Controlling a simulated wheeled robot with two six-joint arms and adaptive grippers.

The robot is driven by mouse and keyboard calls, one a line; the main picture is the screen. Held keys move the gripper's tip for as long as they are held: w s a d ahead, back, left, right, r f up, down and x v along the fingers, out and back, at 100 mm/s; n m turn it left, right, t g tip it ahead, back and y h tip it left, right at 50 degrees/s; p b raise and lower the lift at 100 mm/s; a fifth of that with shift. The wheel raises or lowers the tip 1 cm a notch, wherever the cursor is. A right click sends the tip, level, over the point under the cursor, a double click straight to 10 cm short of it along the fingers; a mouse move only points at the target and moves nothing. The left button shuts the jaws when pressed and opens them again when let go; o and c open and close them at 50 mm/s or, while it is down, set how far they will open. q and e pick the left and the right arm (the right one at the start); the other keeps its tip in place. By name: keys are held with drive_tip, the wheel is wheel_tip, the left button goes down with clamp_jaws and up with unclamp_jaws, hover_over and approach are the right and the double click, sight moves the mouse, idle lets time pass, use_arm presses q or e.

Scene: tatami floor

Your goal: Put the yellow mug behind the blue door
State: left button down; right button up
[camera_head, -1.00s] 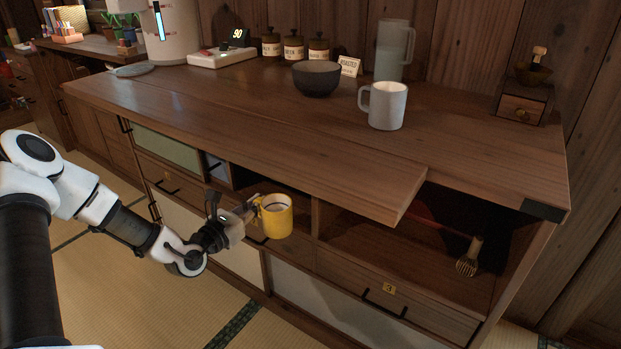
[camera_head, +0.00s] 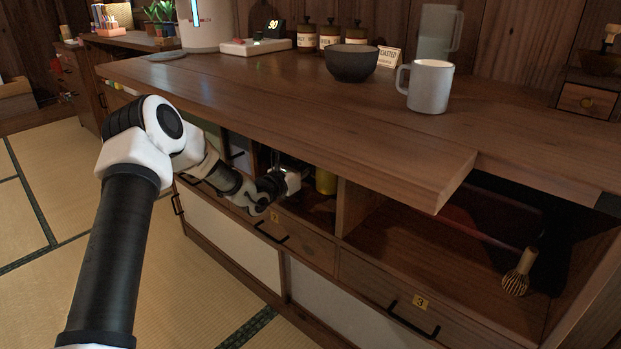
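The yellow mug (camera_head: 326,182) shows only in part, inside the open compartment under the counter, left of the upright divider. The counter's overhang and the shadow hide much of it, and I cannot tell if it rests on the compartment floor. My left gripper (camera_head: 296,180) reaches into this compartment just left of the mug. Its fingers are dark and partly hidden, so I cannot tell whether they still hold the mug. A small bluish door panel (camera_head: 239,156) shows in part behind my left arm, left of the compartment. My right gripper is out of view.
The wooden counter (camera_head: 300,118) juts out above the compartments. A grey mug (camera_head: 430,87), a dark bowl (camera_head: 351,63) and several jars stand on it. The right compartment holds a whisk (camera_head: 518,273). Drawers with black handles lie below, and tatami floor (camera_head: 180,300) is clear in front.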

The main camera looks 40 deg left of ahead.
use_arm(q)
drive_tip(key=shift+f, duration=0.95)
drive_tip(key=shift+r, duration=0.2)
drive_tip(key=c, duration=1.7)
unclamp_jaws()
drive_tip(key=shift+f, duration=0.25)
drive_tip(key=shift+c, duration=0.2)
drive_tip(key=o, duration=0.4)
drive_tip(key=shift+r, duration=0.1)
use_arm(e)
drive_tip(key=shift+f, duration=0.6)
use_arm(q)
drive_tip(key=shift+r, duration=0.25)
drive_tip(key=s+p, duration=0.2)
drive_tip(key=s, duration=0.2)
drive_tip(key=s+p, duration=0.2)
drive_tip(key=s, duration=0.1)
drive_tip(key=s+a+p, duration=0.1)
drive_tip(key=s+p, duration=0.1)
drive_tip(key=s, duration=0.2)
drive_tip(key=shift+s, duration=0.3)
drive_tip(key=shift+s+f, duration=0.15)
drive_tip(key=shift+s, duration=0.05)
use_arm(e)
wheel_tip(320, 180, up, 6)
